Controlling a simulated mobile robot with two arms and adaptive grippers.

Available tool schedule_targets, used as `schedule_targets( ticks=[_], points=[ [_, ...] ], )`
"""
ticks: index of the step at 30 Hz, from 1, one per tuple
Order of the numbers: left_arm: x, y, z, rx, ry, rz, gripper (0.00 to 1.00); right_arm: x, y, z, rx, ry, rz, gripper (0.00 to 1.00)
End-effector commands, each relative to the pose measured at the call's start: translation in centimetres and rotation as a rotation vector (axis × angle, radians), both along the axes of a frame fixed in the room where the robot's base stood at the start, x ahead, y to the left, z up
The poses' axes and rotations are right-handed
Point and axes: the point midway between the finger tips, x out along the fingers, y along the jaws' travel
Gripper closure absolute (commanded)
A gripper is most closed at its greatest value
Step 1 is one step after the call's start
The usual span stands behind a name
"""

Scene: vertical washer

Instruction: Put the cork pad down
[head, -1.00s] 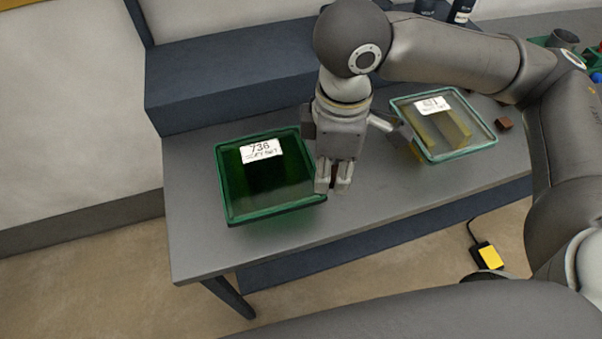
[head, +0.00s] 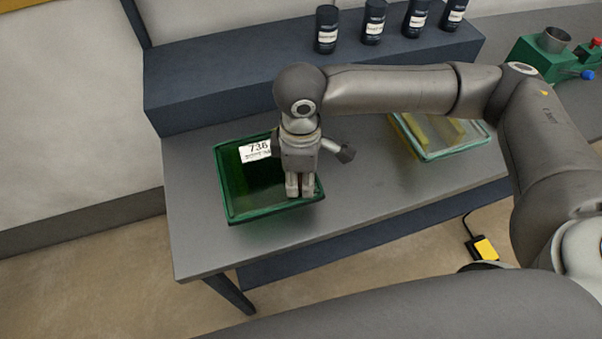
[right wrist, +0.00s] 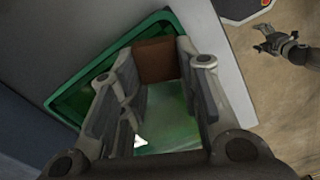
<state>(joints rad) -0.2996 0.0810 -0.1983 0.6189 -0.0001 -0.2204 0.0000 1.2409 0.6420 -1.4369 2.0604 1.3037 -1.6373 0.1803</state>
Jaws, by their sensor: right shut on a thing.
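The cork pad (right wrist: 155,61) is a small brown square between the fingertips of my right gripper in the right wrist view. My right gripper (head: 300,187) is shut on it and points down over the front right part of the green tray (head: 232,218) in the head view. The green tray wall and floor also show beneath the fingers in the right wrist view (right wrist: 75,88). I cannot tell whether the pad touches the tray floor. My left gripper (right wrist: 270,40) appears small at the upper right of the right wrist view, apart from the tray; its jaw state is unclear.
A clear tray (head: 465,153) with yellowish blocks stands to the right, partly behind my right arm. Several dark bottles (head: 373,22) stand on the raised blue shelf (head: 215,72). The grey table (head: 350,195) is bare between the trays. A green device (head: 540,60) is at the far right.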

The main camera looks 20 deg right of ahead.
Motion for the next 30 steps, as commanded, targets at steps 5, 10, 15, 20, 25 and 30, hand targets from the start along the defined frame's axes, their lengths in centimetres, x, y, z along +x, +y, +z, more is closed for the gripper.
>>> schedule_targets(
  ticks=[5,10,15,20,25,30],
  points=[
    [-0.1,-0.2,0.1,-0.003,0.001,0.000,0.21,0.0,0.0,-0.3,0.000,0.000,-0.001,0.76],
    [0.0,-0.2,0.1,-0.003,0.001,-0.001,0.21,0.0,0.0,-0.3,0.001,-0.001,-0.001,0.47],
    [0.0,-0.3,0.1,-0.003,0.000,-0.002,0.21,0.0,0.0,-0.2,0.001,-0.001,-0.001,0.47],
    [0.0,-0.3,0.0,-0.003,0.000,-0.002,0.21,0.0,0.0,-0.1,0.001,-0.001,0.000,0.47],
    [0.0,-0.3,-0.3,-0.003,0.000,-0.002,0.21,0.1,0.1,1.6,0.003,-0.004,-0.001,0.47],
    [0.0,-0.3,-0.9,-0.003,-0.001,-0.002,0.21,0.1,0.1,5.2,0.003,-0.006,0.000,0.47]
  ],
)
